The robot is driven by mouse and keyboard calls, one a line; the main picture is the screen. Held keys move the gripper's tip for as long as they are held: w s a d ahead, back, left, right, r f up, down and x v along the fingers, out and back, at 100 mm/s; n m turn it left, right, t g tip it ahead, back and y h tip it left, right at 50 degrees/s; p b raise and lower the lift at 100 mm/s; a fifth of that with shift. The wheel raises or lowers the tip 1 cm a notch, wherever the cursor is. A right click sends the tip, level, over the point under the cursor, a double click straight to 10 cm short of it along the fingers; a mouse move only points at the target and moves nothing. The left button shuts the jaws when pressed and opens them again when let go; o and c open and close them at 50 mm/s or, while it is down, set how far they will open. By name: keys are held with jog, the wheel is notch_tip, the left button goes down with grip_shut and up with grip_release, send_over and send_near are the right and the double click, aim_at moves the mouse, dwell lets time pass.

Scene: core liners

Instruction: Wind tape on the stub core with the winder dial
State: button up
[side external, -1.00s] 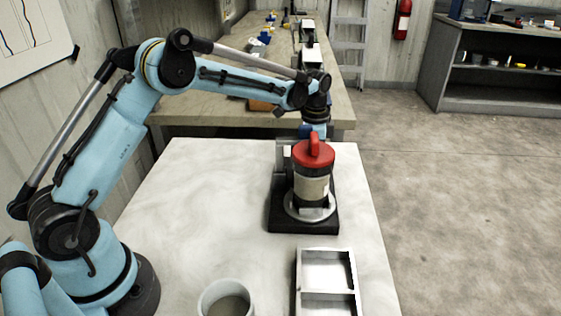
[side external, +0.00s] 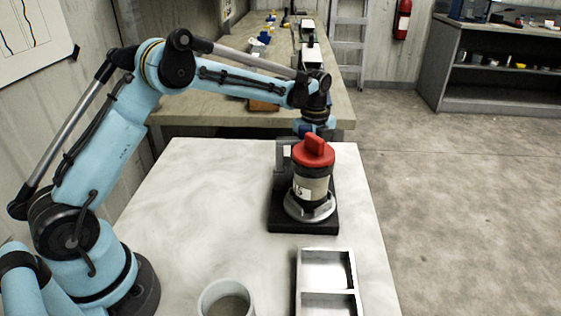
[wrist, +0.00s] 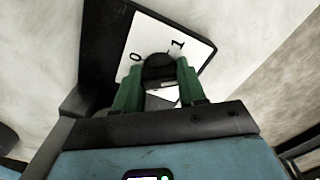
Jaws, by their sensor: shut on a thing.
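The stub core (side external: 311,188) stands upright on the winder (side external: 310,225), a black base with a grey ring. In the wrist view, the green fingers of my gripper (wrist: 158,76) are shut on the dark round knob of the winder dial (wrist: 159,63). A white plate (wrist: 172,35) marked 0 and 1 lies beyond the knob. In the side view, the core and cap hide my fingertips and the dial.
A grey tray with two compartments (side external: 328,291) and a round pale cup (side external: 226,300) stand at the front of the white table (side external: 195,215). The table left of the winder is clear. A workbench (side external: 225,113) stands behind.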

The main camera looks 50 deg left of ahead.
jog(key=m, duration=0.6)
jog(key=shift+r+m, duration=0.1)
jog(key=shift+m, duration=0.2)
dwell(0.5)
jog(key=o, duration=1.1)
jog(key=shift+c, duration=0.2)
notch_tip(320, 180, up, 12)
